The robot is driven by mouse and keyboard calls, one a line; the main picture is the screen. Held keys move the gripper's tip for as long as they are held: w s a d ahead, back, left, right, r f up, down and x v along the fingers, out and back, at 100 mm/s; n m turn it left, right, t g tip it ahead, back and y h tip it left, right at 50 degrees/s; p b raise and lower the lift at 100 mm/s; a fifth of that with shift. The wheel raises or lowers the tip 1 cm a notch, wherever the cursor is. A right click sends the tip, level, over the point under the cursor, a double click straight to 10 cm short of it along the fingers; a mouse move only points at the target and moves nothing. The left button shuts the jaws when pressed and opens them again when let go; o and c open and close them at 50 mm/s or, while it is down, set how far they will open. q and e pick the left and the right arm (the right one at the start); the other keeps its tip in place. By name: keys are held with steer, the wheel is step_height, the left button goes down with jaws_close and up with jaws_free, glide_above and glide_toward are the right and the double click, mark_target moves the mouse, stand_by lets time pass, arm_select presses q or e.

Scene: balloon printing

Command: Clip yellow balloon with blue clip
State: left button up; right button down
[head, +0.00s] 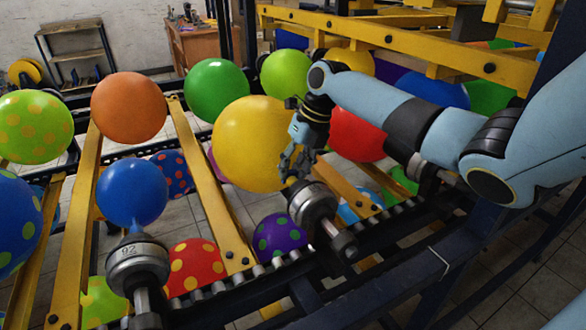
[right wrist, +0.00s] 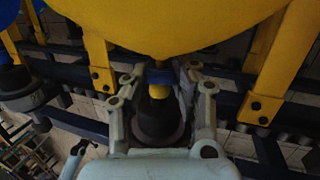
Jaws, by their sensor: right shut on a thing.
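The large yellow balloon (head: 245,140) sits above a round metal holder (head: 312,203) on the rack. In the right wrist view the yellow balloon (right wrist: 170,22) fills the top, and its narrow neck (right wrist: 158,91) runs down toward the dark holder (right wrist: 158,120). My right gripper (head: 290,168) is beside the balloon's lower right, above the holder. In the right wrist view its fingers (right wrist: 162,75) are on both sides of the blue clip (right wrist: 160,77), shut on it. The clip is at the neck, just under the balloon; whether it encloses the neck is hard to tell. My left gripper is not in view.
A blue balloon (head: 132,190) stands on another metal holder (head: 138,262) at the left. Orange (head: 129,107), green (head: 216,90) and red (head: 356,135) balloons are close around. Yellow rails (head: 212,180) and a dark toothed rail (head: 240,290) run beneath them.

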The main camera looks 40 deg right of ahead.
steer(key=c, duration=1)
jaws_free()
steer(key=p+v, duration=0.7)
steer(key=v, duration=0.2)
